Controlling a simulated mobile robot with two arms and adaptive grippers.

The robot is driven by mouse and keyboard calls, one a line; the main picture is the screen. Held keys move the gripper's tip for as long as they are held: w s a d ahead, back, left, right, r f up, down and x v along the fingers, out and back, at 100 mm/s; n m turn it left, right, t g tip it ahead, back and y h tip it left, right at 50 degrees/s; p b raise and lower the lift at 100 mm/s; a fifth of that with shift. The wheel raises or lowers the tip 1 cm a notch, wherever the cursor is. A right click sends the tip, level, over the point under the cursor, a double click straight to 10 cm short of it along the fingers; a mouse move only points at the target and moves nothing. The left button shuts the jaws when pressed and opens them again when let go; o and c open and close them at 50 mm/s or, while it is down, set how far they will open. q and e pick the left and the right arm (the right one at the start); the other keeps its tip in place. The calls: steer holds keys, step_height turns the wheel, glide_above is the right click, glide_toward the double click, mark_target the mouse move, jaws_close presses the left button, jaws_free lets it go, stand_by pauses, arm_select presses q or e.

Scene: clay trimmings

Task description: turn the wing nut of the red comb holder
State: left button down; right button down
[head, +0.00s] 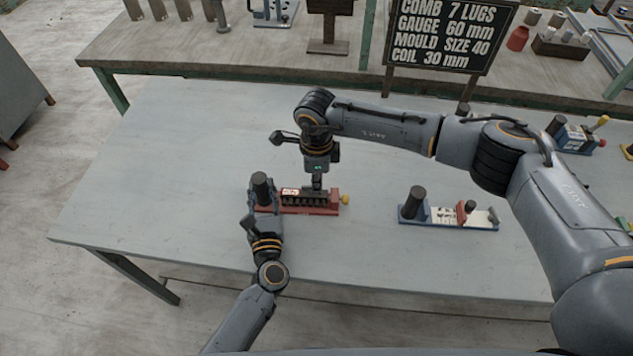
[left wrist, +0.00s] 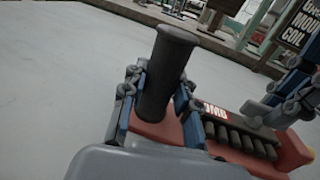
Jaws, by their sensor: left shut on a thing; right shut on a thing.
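The red comb holder (head: 325,212) lies on the grey table, with a dark upright post (head: 261,184) at its left end and a yellow knob (head: 346,199), perhaps the wing nut, at its right end. A black toothed comb (head: 296,199) lies along it. My left gripper (head: 262,205) is shut on the post; in the left wrist view its fingers stand on both sides of the post (left wrist: 166,70). My right gripper (head: 317,188) points down at the comb's right part and is shut, apparently on the comb; its fingertips partly hide the contact. It is apart from the yellow knob.
A blue holder (head: 445,224) with a dark post stands to the right, and another blue holder (head: 578,139) stands farther back. A black sign (head: 445,36) stands behind the table. The table's left part is clear.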

steer(key=n, duration=0.6)
steer(key=shift+w+a+r, duration=0.1)
steer(key=shift+w, duration=0.25)
steer(key=shift+n, duration=0.3)
steer(key=c, duration=1.5)
jaws_free()
steer(key=shift+o, duration=0.2)
step_height(320, 180, up, 12)
arm_select(q)
steer(key=c, duration=0.9)
jaws_free()
steer(key=shift+c, duration=0.2)
